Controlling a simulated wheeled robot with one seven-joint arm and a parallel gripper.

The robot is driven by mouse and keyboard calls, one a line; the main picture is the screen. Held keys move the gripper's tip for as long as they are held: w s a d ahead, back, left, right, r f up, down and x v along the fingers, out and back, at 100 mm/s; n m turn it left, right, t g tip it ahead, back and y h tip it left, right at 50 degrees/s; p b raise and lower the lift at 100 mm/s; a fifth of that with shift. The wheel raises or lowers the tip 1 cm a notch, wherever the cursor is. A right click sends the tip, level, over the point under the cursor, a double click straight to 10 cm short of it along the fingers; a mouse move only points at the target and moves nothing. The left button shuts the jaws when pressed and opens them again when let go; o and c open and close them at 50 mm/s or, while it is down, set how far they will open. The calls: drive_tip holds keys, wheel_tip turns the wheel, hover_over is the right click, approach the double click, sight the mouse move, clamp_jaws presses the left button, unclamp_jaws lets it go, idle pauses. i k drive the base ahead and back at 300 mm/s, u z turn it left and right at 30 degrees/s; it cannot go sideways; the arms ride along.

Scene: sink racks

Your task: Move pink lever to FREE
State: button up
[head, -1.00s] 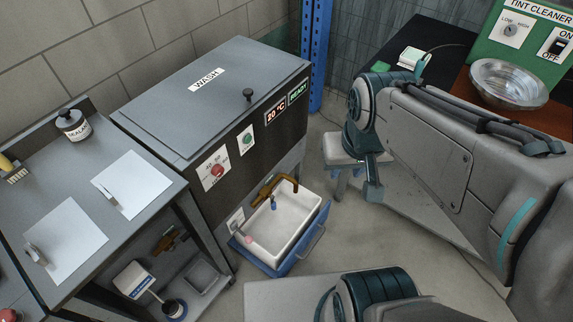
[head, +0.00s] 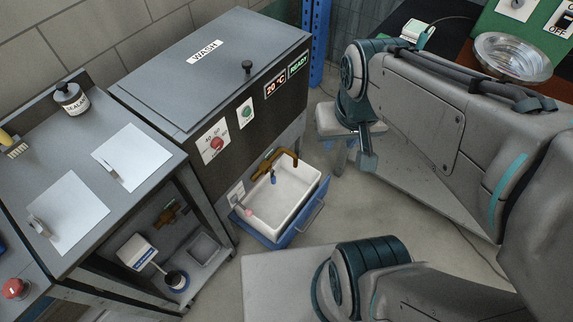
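A small pink piece, which looks like the pink lever (head: 248,212), sits at the left end of the white sink (head: 288,205), beside a small white plate (head: 236,194) with writing too small to read. A blue lever (head: 273,178) stands by the brown tap (head: 264,165) at the back of the sink. My gripper (head: 367,160) appears to hang from the arm's end, to the right of the sink and well apart from the pink lever. Its fingers are not clear from this side, so I cannot tell if it is open.
The grey WASH cabinet (head: 205,85) stands above and behind the sink. A blue frame with a handle (head: 308,215) surrounds the sink front. A grey bench (head: 150,195) with papers is at left. A metal bowl (head: 513,58) is at the far right. Floor is bare right of the sink.

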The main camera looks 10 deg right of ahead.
sight(249, 212)
drive_tip(key=z, duration=1.6)
drive_tip(key=k, duration=0.6)
drive_tip(key=u, duration=0.9)
